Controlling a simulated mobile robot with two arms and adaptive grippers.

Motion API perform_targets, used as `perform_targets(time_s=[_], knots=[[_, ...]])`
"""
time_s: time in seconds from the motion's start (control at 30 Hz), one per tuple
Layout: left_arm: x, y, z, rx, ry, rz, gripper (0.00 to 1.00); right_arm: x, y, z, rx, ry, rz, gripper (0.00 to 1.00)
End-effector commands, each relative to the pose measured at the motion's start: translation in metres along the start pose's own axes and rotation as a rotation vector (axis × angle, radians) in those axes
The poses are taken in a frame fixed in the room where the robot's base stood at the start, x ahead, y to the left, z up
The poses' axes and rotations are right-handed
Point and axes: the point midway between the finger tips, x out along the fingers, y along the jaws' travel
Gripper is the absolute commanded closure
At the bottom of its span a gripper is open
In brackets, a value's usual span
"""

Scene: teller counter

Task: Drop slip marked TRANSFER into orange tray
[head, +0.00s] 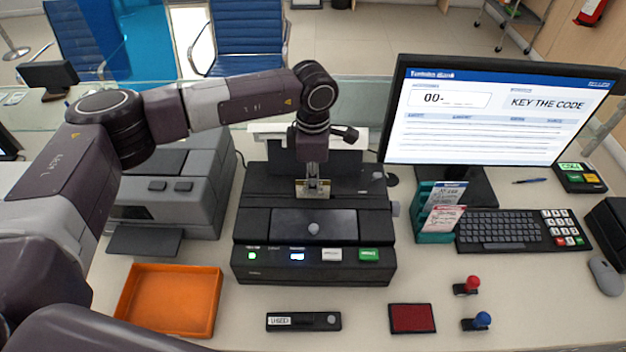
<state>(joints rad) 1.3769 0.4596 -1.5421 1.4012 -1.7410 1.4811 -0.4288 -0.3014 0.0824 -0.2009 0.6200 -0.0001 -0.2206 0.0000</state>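The orange tray (218,312) lies at the front left of the counter, and the part of it in view is empty. A teal holder (434,237) right of centre holds upright paper slips (447,197), one whitish and one pinkish. Their print is too small to read, so I cannot tell which is marked TRANSFER. My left gripper (313,190) points down over the black machine (262,225) in the middle, apart from the tray and the slip holder. A small pale, yellowish patch shows at its fingertips; I cannot tell whether it holds anything. My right gripper is not in view.
A monitor (480,125) reads "KEY THE CODE", with a keyboard (497,231) below it. A grey printer (205,190) stands behind the tray. A black bar-shaped device (303,321), a red pad (412,318) and red (472,284) and blue (482,319) stamps lie along the front.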

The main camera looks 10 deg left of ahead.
Motion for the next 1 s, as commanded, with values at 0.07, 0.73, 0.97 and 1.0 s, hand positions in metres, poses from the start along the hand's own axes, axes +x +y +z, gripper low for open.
perform_targets(time_s=[0.07,0.73,0.97,1.0], knots=[[0.0,0.0,0.0,0.0,0.0,0.0,1.0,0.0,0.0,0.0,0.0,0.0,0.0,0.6],[-0.013,0.001,0.0,0.0,0.0,0.001,1.0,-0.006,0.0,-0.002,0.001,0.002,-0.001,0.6],[-0.024,0.001,0.0,0.0,0.0,0.001,1.0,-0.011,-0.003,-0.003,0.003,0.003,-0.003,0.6],[-0.026,0.001,0.0,0.0,0.0,0.001,1.0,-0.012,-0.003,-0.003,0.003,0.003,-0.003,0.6]])
